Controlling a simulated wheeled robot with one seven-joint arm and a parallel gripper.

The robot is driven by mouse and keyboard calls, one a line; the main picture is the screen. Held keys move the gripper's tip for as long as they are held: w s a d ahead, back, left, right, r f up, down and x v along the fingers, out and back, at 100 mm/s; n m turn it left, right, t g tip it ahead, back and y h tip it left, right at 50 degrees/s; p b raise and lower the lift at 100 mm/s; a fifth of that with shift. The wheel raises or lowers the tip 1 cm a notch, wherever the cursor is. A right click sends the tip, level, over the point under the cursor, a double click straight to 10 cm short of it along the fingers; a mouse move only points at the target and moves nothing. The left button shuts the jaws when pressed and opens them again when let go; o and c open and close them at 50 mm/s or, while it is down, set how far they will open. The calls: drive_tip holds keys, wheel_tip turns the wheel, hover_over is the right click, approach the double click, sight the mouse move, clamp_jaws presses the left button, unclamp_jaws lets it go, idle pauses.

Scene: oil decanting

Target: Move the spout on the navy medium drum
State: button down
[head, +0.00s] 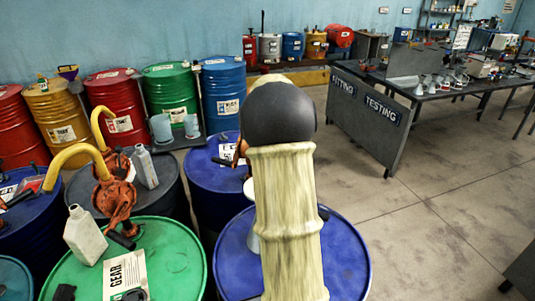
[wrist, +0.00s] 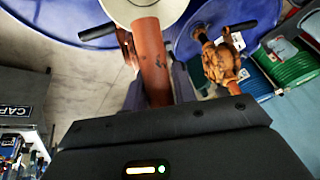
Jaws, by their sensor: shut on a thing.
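In the wrist view my gripper (wrist: 158,82) is shut on an orange-brown tube (wrist: 152,62), apparently the spout, with one finger on each side. A black handle (wrist: 98,32) sticks out left of the tube. A cream round piece (wrist: 150,8) lies at the tube's far end, cut by the frame. A blue drum (wrist: 60,22) is beyond it. In the head view the front blue drum (head: 345,262) stands under my arm, which hides my gripper and the tube. A second blue drum (head: 212,172) stands behind it. I cannot tell which is the navy medium drum.
Orange pumps with yellow curved pipes (head: 115,200) stand on drums at left. Several coloured drums line the wall.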

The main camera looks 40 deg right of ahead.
drive_tip(key=shift+w+a+r+m, duration=0.1)
drive_tip(key=shift+w+a+m, duration=0.1)
drive_tip(key=shift+w+m, duration=0.35)
drive_tip(key=c, duration=1.1)
unclamp_jaws()
drive_tip(key=shift+w, duration=0.1)
drive_tip(key=b+v, duration=0.3)
drive_tip(key=v, duration=1.4)
drive_tip(key=shift+a+r, duration=0.15)
drive_tip(key=shift+a, duration=0.1)
drive_tip(key=shift+w, duration=0.15)
